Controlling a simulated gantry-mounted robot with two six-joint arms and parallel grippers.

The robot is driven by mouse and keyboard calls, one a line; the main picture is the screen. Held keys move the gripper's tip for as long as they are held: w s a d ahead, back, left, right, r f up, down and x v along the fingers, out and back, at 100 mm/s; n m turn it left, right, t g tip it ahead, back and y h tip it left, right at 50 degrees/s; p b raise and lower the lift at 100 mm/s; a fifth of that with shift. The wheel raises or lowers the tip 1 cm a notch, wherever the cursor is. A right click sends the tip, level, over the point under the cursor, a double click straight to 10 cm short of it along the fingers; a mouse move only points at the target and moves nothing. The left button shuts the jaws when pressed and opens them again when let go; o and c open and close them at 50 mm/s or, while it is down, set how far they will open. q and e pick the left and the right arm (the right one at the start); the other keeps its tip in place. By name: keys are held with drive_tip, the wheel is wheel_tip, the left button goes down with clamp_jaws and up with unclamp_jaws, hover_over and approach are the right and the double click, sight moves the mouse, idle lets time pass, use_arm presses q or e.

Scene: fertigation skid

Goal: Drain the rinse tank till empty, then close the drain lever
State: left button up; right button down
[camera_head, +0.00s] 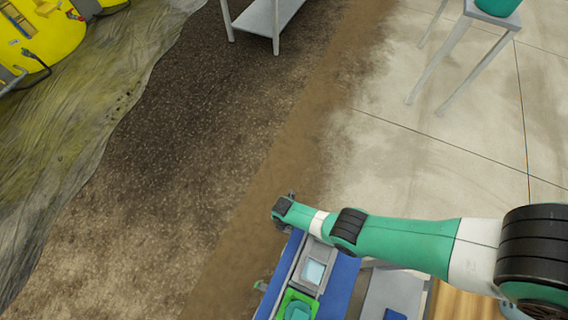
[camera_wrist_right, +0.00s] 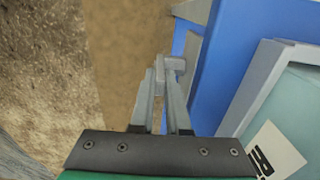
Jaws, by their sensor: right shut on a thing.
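My right gripper (camera_wrist_right: 163,85) is shut on a small grey drain lever (camera_wrist_right: 174,63), which sticks out beside a blue frame in the right wrist view. To the right is a grey-rimmed tank (camera_wrist_right: 243,100) with a pale teal face and a partly cut-off label starting "Ri". In the head view my right arm comes in from the right, and its hand (camera_head: 283,207) is at the far end of the blue skid; the fingertips are hard to see there. A grey tank (camera_head: 303,283) with a pale blue patch sits below the arm. I cannot tell its liquid level. My left gripper is not in view.
The blue skid (camera_head: 338,285) also carries a bright green container (camera_head: 285,300) at the bottom edge. Metal stands (camera_head: 270,18) are at the top, well away.

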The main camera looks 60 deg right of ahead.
drive_tip(key=a+h+b, duration=0.1)
drive_tip(key=h, duration=0.1)
drive_tip(key=a+h+b, duration=0.1)
drive_tip(key=a+f+h+b, duration=0.1)
drive_tip(key=h+b, duration=0.1)
drive_tip(key=shift+s+t+h, duration=0.25)
drive_tip(key=shift+t+h, duration=0.05)
drive_tip(key=shift+t, duration=0.1)
drive_tip(key=shift+r, duration=0.1)
drive_tip(key=c, duration=0.9)
unclamp_jaws()
